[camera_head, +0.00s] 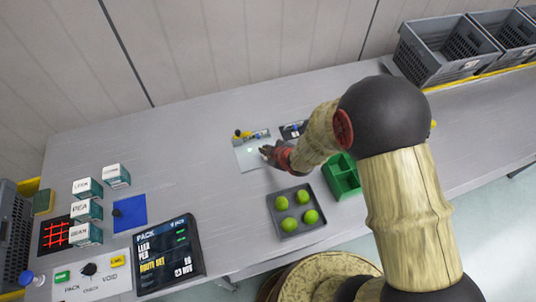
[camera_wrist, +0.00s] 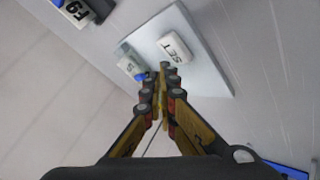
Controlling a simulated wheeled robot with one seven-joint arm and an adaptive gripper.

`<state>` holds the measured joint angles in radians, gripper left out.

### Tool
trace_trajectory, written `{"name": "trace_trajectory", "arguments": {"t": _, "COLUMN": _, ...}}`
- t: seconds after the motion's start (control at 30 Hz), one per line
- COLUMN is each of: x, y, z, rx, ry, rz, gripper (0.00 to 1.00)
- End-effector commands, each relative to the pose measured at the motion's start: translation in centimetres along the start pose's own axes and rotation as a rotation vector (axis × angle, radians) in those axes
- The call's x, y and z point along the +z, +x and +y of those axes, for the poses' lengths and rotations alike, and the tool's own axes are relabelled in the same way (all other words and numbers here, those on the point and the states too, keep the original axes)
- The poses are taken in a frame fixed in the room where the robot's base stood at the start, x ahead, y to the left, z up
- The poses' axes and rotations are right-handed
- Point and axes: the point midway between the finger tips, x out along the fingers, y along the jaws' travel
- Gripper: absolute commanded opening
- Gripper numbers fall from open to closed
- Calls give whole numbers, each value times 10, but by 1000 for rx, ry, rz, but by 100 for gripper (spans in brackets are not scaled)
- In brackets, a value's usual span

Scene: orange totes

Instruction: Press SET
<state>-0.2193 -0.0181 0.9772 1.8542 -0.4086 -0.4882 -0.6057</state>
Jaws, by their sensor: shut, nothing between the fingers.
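A white block labelled SET (camera_wrist: 176,47) stands on a pale square plate (camera_wrist: 205,75) in the wrist view. The plate also shows in the head view (camera_head: 246,160), lying on the grey table. My gripper (camera_wrist: 166,72) is shut and empty. Its fingertips appear just beside the SET block's near edge in the wrist view; I cannot tell whether they touch it. In the head view my gripper (camera_head: 266,151) is over the right part of the plate, and the SET lettering is too small to read there.
A small label with a blue piece (camera_wrist: 130,68) sits at the plate's edge. A screen (camera_head: 167,254), labelled blocks (camera_head: 87,187) and a switch panel (camera_head: 88,284) stand at left.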

Motion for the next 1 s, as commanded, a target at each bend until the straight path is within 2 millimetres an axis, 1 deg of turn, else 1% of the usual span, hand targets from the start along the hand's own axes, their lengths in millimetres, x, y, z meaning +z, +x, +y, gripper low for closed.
{"name": "trace_trajectory", "arguments": {"t": 0.5, "x": -24, "y": -32, "z": 24, "rx": 1, "ry": 0, "rz": 0, "gripper": 0}}
{"name": "trace_trajectory", "arguments": {"t": 1.0, "x": -24, "y": -33, "z": 24, "rx": 1, "ry": 0, "rz": 0, "gripper": 0}}
